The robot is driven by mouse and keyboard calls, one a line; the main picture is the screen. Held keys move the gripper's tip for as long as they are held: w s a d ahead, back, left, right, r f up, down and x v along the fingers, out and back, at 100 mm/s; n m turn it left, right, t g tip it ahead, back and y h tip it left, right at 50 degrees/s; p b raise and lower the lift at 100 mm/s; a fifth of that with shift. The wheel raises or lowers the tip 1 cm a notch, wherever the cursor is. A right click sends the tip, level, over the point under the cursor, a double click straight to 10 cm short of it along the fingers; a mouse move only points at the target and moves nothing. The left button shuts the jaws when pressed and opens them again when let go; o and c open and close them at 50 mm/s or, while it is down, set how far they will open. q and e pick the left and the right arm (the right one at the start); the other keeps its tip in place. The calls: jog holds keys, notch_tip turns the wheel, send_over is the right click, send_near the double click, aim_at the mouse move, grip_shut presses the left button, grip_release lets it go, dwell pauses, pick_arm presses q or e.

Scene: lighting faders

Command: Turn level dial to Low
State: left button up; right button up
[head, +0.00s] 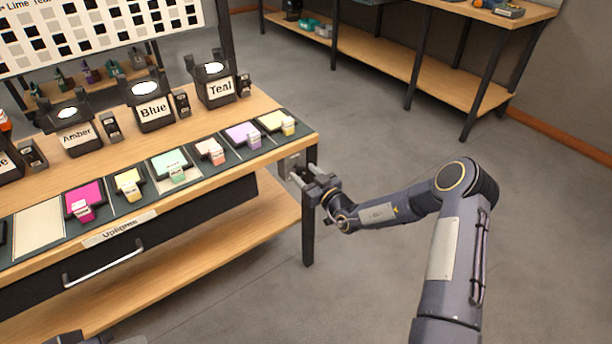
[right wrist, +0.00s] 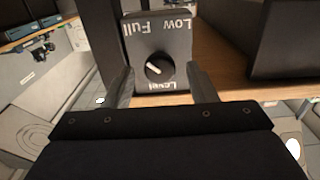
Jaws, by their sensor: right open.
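The level dial (right wrist: 160,68) is a round black knob with a white mark, on a small grey panel (right wrist: 178,52) lettered Low, Full and Level. In the right wrist view the mark points up and left, toward the Full side; Low is at upper right. My right gripper (right wrist: 161,85) is open, one finger on each side of the knob, with no clear contact seen. In the head view my right gripper (head: 302,178) is at the right end of the workbench (head: 262,102), and the dial is too small to make out. Only a dark bit of my left arm shows at the bottom edge.
On the bench stand lamp blocks labelled Amber, Blue (head: 153,110) and Teal (head: 219,88), and a row of coloured faders (head: 170,165). A bench leg (head: 308,225) is close beside my right gripper. The floor to the right is open. Another bench (head: 440,85) stands behind.

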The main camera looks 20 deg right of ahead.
jog(key=c, duration=1)
jog(key=shift+o, duration=0.2)
jog(key=shift+n, duration=0.3)
